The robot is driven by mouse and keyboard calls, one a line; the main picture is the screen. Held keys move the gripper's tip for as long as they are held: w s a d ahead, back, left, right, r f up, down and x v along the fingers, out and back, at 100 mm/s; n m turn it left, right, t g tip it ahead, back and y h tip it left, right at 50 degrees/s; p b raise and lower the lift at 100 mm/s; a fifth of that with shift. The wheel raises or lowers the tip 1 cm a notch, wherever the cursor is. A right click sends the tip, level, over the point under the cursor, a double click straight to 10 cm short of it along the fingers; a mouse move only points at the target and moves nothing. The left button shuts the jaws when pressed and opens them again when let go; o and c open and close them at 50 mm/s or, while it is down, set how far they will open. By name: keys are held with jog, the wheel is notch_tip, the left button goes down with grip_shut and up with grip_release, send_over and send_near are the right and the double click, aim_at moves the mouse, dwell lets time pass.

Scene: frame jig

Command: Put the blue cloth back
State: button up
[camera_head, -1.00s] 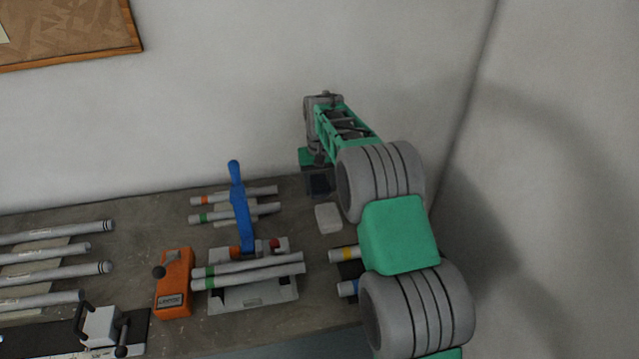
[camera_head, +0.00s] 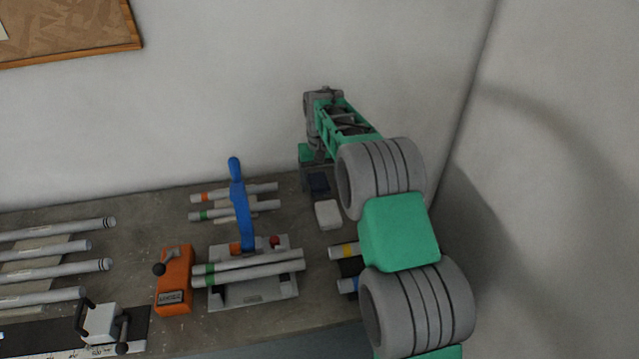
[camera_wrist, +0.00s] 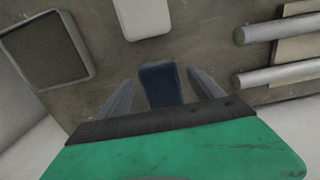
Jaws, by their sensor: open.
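The blue cloth (camera_wrist: 160,84) is a small, dark blue folded pad on the bench. In the wrist view it lies between the two grey fingers of my gripper (camera_wrist: 161,78), with a gap showing on each side. My gripper is open. In the head view the cloth (camera_head: 318,182) shows at the back right of the bench, just below the dark end of my arm. The fingers are hard to make out there, and I cannot tell their exact height above the bench.
A white block (camera_head: 328,214) lies just in front of the cloth. A dark framed tray (camera_wrist: 44,50) shows in the wrist view. A jig with a blue lever (camera_head: 240,205), several tubes and an orange unit (camera_head: 174,282) stand to the left. Walls rise behind and right.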

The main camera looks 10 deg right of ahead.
aim_at(320, 185)
notch_tip(320, 185, up, 12)
jog(key=b, duration=0.1)
jog(key=s+r+t, duration=0.1)
jog(key=s+r, duration=0.3)
jog(key=s, duration=0.4)
jog(key=s+f+t, duration=0.1)
jog(key=s+f, duration=0.2)
jog(key=s, duration=0.8)
jog(key=s+f+t, duration=0.2)
jog(key=s+f, duration=0.1)
jog(key=s, duration=0.8)
jog(key=shift+s+a+f, duration=0.15)
jog(key=shift+s, duration=0.15)
